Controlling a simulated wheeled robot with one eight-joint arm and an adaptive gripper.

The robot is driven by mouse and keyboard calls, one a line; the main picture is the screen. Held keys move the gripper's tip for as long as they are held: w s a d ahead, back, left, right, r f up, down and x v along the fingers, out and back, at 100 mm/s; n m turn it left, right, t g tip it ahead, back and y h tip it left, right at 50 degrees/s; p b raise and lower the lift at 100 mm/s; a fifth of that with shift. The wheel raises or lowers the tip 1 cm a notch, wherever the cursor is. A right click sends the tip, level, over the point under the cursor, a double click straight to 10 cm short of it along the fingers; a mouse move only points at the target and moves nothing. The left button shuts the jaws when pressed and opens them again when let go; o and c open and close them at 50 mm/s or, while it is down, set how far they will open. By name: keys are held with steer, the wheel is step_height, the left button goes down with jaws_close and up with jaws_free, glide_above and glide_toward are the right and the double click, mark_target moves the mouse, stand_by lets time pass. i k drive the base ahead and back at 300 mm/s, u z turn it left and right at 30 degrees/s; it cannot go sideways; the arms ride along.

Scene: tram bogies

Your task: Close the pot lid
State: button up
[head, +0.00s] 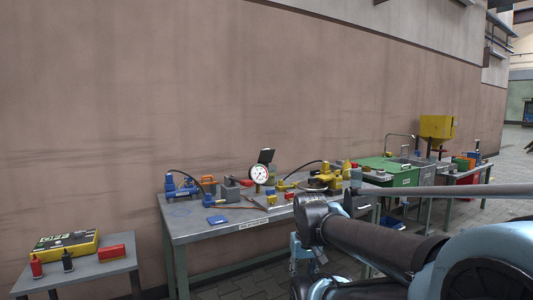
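A dark square lid (266,156) stands raised and tilted at the middle of the workbench, in the head view. Below it is a small grey-green pot (271,175), partly hidden by a round white gauge in front. The lid looks open, with its hinge too small to make out. My arm comes in from the lower right, and its dark joint stands in front of the bench's right part. A grey and black piece (356,202) beyond that joint may be my gripper, right of the pot and apart from it. Its fingers cannot be made out.
The grey workbench (190,229) also holds a white gauge (258,174), a grey block (231,190), a blue tool (180,186), a blue pad (217,220) and a yellow pump (328,178). A lower table (90,270) stands left. The bench's front left is mostly clear.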

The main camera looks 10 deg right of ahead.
mark_target(266, 154)
steer(key=u, duration=0.2)
steer(key=k, duration=0.2)
steer(key=z, duration=0.55)
steer(key=i, duration=1.55)
steer(key=u, duration=0.55)
